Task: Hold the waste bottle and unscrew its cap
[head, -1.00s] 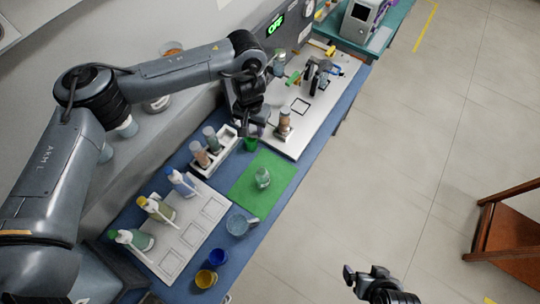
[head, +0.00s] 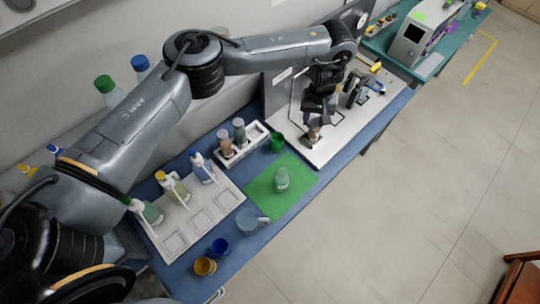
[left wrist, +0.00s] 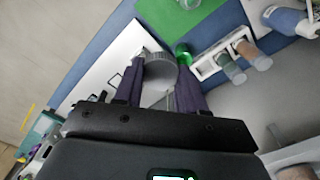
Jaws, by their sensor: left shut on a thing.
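A small bottle with brown contents (head: 313,136), taken as the waste bottle, stands on the white board by the equipment. My left gripper (head: 313,121) reaches down over it from above. In the left wrist view my left gripper (left wrist: 160,82) is shut with its dark fingers on either side of a round grey cap (left wrist: 160,68). The fingers hide much of the bottle's top in the head view. The cap's thread and the bottle's label cannot be made out. My right gripper is in neither current view.
A clear bottle (head: 281,181) stands on a green mat (head: 262,194). A white rack (head: 241,151) with two bottles and a green cup (head: 277,141) are left of the board (head: 334,147). Wash bottles stand on a white tray (head: 190,222).

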